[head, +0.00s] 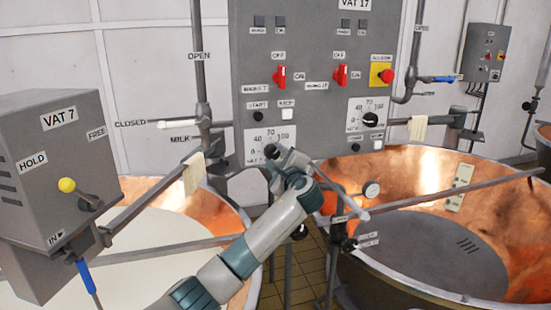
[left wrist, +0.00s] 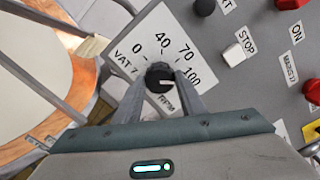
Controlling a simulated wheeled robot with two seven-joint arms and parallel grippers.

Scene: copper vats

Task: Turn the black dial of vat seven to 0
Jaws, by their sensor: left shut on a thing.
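The black dial of vat seven (left wrist: 160,76) sits on a white scale plate (left wrist: 150,32) marked VAT 7, RPM and 0, 40, 70, 100. A pale mark on the dial points toward the 100 side. My left gripper (left wrist: 160,84) is shut on the dial, one finger on each side. In the head view my left gripper (head: 272,153) is at the lower left of the grey control panel (head: 315,55), covering part of the VAT 7 scale plate (head: 256,138). My right gripper is not in view.
Above the plate are a black button (left wrist: 204,7) and a white STOP button (left wrist: 233,54). Red switches (head: 280,77) and a second dial (head: 370,118) are on the same panel. The VAT 7 box (head: 60,150) stands left; copper vats (head: 430,180) flank the panel.

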